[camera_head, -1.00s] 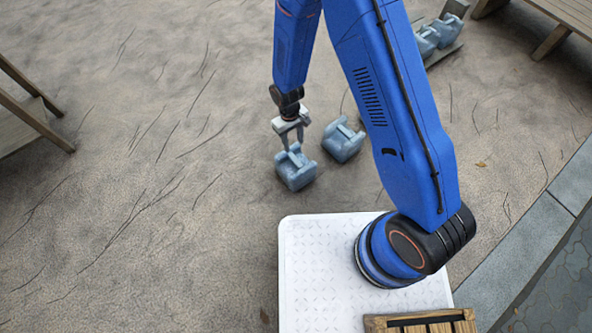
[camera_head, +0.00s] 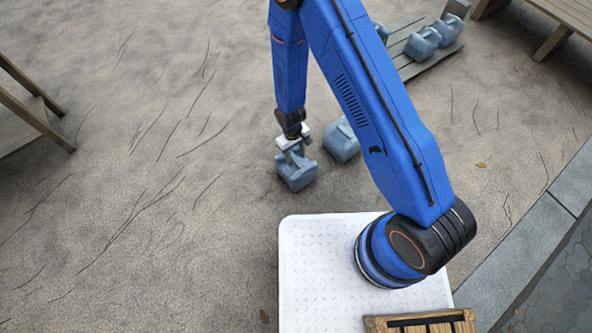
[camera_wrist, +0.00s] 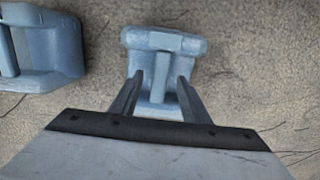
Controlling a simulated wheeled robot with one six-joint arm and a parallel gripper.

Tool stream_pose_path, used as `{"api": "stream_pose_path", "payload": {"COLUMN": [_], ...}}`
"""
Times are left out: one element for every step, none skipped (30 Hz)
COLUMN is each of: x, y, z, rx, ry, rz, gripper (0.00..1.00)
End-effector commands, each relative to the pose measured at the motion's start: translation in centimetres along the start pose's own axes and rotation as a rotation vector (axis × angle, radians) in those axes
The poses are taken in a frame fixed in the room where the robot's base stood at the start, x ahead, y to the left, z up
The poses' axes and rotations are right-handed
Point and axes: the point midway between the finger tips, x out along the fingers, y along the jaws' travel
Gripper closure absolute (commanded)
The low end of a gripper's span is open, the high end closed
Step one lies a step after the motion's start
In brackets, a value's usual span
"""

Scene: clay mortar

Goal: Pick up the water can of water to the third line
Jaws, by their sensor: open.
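A blue-grey water can (camera_head: 296,172) stands on the ground in front of my platform. My gripper (camera_head: 294,152) is right above it, pointing down at its top handle. In the wrist view the same can (camera_wrist: 164,42) lies ahead, and the two dark fingers of my gripper (camera_wrist: 158,90) are apart, one on each side of the handle part. I cannot tell whether the fingers touch it. A second water can (camera_head: 341,142) stands close by to the right, partly behind my arm; it also shows at the left of the wrist view (camera_wrist: 52,50). Any marked lines on the cans are too small to see.
More water cans (camera_head: 422,43) stand on a plank pallet (camera_head: 405,66) at the upper right, partly hidden by my arm. A wooden bench (camera_head: 552,20) is at the upper right corner, and wooden furniture (camera_head: 28,122) at the left edge. The ground at left is clear.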

Motion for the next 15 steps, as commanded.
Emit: {"api": "stream_pose_path", "payload": {"x": [0.7,1.1,1.7,2.0,2.3,2.7,2.9,3.0,3.1,3.1,3.1,3.1,3.1,3.1,3.1], "y": [0.0,0.0,0.0,0.0,0.0,0.0,0.0,0.0,0.0,0.0,0.0,0.0,0.0,0.0,0.0], "z": [0.1,0.1,0.1,0.0,0.0,0.0,0.0,0.0,0.0,0.0,-0.1,-0.1,-0.1,-0.1,-0.1], "rx": [0.000,0.000,0.000,0.000,0.000,0.000,0.000,0.000,0.000,0.000,0.000,0.000,0.000,0.000,0.000], "ry": [-0.003,-0.003,-0.003,-0.002,-0.002,-0.002,-0.002,-0.001,-0.001,0.000,0.000,0.000,0.000,0.000,0.000], "rz": [0.000,0.000,0.000,0.000,0.000,0.000,0.000,0.000,0.000,0.000,0.000,0.000,0.000,0.000,0.000], "gripper": [0.58,0.58,0.58,0.58,0.58,0.58,0.58,0.58,0.58,0.58,0.58,0.58,0.58,0.58,0.60]}}
